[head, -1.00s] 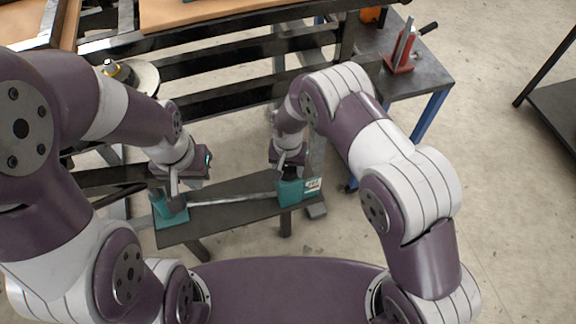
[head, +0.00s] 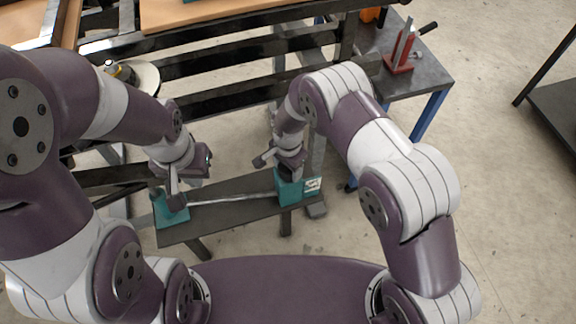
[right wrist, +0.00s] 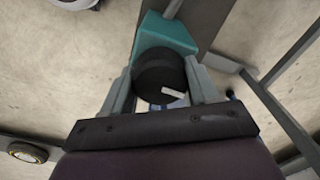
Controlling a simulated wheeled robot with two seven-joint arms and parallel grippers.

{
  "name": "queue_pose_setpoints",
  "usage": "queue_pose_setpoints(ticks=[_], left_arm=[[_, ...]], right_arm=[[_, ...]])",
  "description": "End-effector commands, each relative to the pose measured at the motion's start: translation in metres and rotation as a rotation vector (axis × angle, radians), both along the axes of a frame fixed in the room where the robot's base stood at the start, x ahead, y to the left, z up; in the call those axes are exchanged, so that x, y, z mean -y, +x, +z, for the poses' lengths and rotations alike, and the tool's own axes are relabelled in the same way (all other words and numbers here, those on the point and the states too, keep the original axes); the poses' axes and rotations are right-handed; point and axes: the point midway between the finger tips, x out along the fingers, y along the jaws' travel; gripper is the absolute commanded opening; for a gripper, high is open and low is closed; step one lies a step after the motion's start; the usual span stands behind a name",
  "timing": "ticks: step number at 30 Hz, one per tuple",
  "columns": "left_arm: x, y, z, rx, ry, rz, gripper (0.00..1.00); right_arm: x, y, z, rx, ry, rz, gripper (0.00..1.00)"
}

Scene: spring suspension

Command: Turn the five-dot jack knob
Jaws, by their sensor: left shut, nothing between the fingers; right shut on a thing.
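A teal block (head: 297,191) with a pale label on its side stands at the right end of a low dark bench; the label's dots are too small to count. In the right wrist view a round black knob (right wrist: 158,78) with a white mark sits against the teal block (right wrist: 168,36). My right gripper (head: 289,168) is shut on this knob, one finger on each side. A second teal block (head: 172,217) stands at the bench's left end. My left gripper (head: 177,204) is shut and empty right at its top; whether they touch is unclear.
A metal rod (head: 232,199) runs between the two blocks along the bench (head: 222,220). Dark frame rails (head: 215,97) lie behind the arms. A side table (head: 425,80) with a red tool (head: 401,60) stands at the back right.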

Motion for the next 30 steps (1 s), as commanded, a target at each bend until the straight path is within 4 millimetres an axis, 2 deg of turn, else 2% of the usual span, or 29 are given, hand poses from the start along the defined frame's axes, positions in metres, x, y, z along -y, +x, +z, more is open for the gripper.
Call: queue_pose_setpoints(ticks=[14, 15, 16, 17, 26, 30], left_arm=[[0.0, 0.0, 0.0, 0.0, 0.0, 0.0, 0.0], [0.0, 0.0, 0.0, 0.0, 0.0, 0.0, 0.0], [0.0, 0.0, 0.0, 0.0, 0.0, 0.0, 0.0], [0.0, 0.0, 0.0, 0.0, 0.0, 0.0, 0.0], [0.0, 0.0, 0.001, 0.0, 0.0, 0.0, 0.0], [0.0, 0.0, 0.003, 0.0, 0.0, 0.0, 0.0]], right_arm=[[0.0, 0.0, 0.0, 0.001, 0.001, -0.011, 0.29], [0.0, 0.0, 0.0, 0.001, 0.001, -0.011, 0.72], [0.0, 0.0, 0.0, 0.001, 0.001, -0.01, 0.82], [0.0, 0.0, 0.0, 0.001, 0.001, -0.01, 0.84], [0.0, 0.0, 0.003, 0.001, 0.001, -0.01, 0.84], [-0.001, 0.001, 0.029, 0.005, 0.002, -0.01, 0.84]])
